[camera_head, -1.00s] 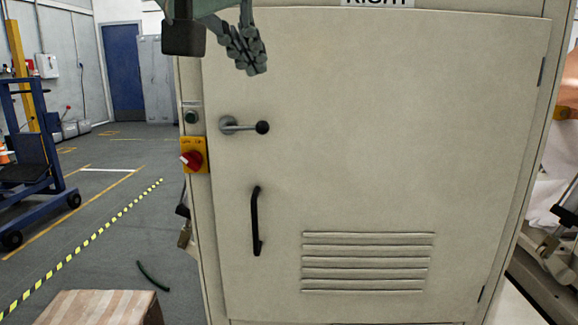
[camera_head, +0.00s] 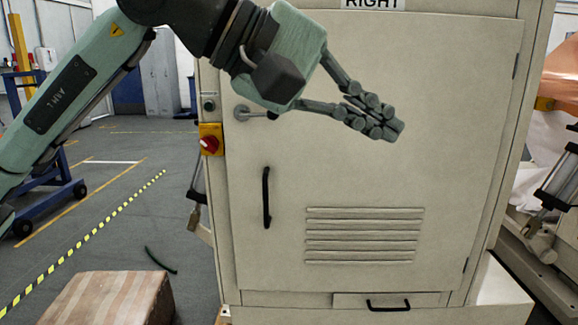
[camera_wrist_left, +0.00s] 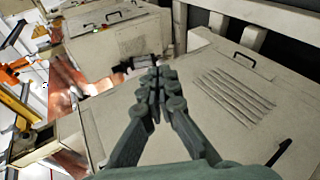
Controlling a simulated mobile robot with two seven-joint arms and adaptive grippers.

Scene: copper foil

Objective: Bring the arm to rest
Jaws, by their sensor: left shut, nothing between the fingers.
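My left arm comes in from the left in the head view. Its gripper (camera_head: 378,117) is shut and empty, in front of the upper part of a beige cabinet door (camera_head: 440,150). The left gripper also shows in the left wrist view (camera_wrist_left: 157,90), its fingertips together with nothing between them. The arm hides part of the door's upper left and most of the lever handle (camera_head: 243,113). I cannot tell from the head view how far the fingertips are from the door. My right gripper is in neither view.
The closed door has a black pull handle (camera_head: 266,198) and a louvred vent (camera_head: 362,235). A red switch on a yellow plate (camera_head: 210,140) is on the cabinet's left edge. A striped box (camera_head: 110,298) stands at the lower left. Grey floor (camera_head: 120,225) lies open left of the cabinet.

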